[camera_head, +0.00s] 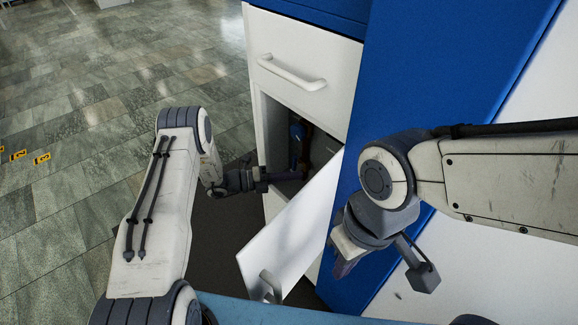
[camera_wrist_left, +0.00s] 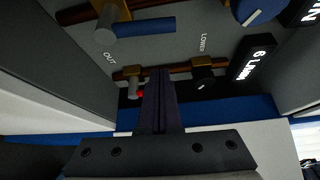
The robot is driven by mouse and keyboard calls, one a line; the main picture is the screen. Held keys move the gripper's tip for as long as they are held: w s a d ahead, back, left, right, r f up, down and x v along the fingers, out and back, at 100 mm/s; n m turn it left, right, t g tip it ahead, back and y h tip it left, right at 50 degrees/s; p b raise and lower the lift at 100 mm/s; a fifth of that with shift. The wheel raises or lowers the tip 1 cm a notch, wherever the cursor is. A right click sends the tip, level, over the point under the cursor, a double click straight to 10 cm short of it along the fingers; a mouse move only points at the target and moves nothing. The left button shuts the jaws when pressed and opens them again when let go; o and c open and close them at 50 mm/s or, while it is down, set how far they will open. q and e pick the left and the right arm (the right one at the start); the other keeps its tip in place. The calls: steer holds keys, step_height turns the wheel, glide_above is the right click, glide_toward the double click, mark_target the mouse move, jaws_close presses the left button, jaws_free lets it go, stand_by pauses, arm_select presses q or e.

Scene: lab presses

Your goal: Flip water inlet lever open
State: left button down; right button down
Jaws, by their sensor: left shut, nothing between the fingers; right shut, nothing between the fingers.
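Inside the open cabinet, the left wrist view shows a panel (camera_wrist_left: 185,48) with copper pipes and valves. A blue lever (camera_wrist_left: 146,27) lies across the upper pipe beside a grey round part, near the label OUT. A lower valve with a small red part (camera_wrist_left: 140,94) is partly hidden behind my left gripper (camera_wrist_left: 158,75). I cannot tell which lever is the inlet. My left gripper is shut and empty, with its fingers in front of the lower pipe; I cannot tell whether they touch it. My right gripper (camera_head: 342,267) is shut and empty outside the cabinet, beside the open door.
The white cabinet door (camera_head: 291,229) hangs open between my arms. A drawer with a white handle (camera_head: 291,74) is above the opening. A blue panel (camera_head: 425,75) stands to the right. A blue dial (camera_wrist_left: 257,10) is on the inner panel. Open tiled floor lies left.

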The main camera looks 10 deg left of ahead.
arm_select(q)
steer(key=v, duration=0.9)
steer(key=shift+w+a, duration=0.2)
steer(key=shift+a, duration=0.05)
